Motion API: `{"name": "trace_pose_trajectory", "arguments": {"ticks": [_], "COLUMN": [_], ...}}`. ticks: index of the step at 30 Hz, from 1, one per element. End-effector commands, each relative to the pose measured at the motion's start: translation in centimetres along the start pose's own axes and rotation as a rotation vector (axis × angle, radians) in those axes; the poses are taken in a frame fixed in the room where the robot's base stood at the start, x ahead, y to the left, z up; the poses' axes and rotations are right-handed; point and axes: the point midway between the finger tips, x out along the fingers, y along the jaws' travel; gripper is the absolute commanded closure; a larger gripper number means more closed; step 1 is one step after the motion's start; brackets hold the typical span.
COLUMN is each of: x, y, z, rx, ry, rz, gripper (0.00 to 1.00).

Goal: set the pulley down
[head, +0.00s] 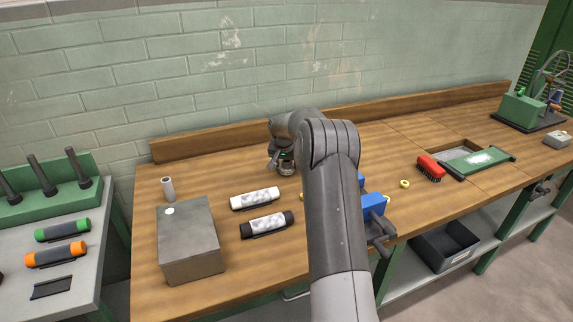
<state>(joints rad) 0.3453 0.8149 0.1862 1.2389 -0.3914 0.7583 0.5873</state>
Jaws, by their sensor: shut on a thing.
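My gripper (279,160) is above the back part of the wooden workbench (220,178), left of my forearm. It points down and is shut on the pulley (287,170), a small greyish round piece at its tips. The pulley is mostly covered by the gripper and is small in this view. I cannot tell whether it touches the bench top.
Right are a blue vise (373,206), a yellow ring (404,184) and a red brush (430,167). My arm hides the bench middle.

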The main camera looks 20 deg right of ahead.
Motion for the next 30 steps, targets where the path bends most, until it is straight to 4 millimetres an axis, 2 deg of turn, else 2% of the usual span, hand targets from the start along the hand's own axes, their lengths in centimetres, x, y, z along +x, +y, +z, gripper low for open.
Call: {"name": "trace_pose_trajectory", "arguments": {"ticks": [11, 12, 18, 20, 26, 30], "x": [0.51, 0.55, 0.53, 0.52, 0.5, -0.29], "y": [-0.05, -0.05, -0.04, -0.04, -0.03, -0.03], "z": [0.2, 0.23, 0.21, 0.21, 0.19, 0.03], "rx": [0.0, 0.0, 0.0, 0.0, 0.0, 0.0], "ry": [0.002, 0.001, 0.001, 0.001, 0.002, 0.003], "rz": [-0.001, -0.001, -0.001, -0.001, -0.001, -0.001], "gripper": [0.73, 0.45, 0.29, 0.25, 0.25, 0.25]}}
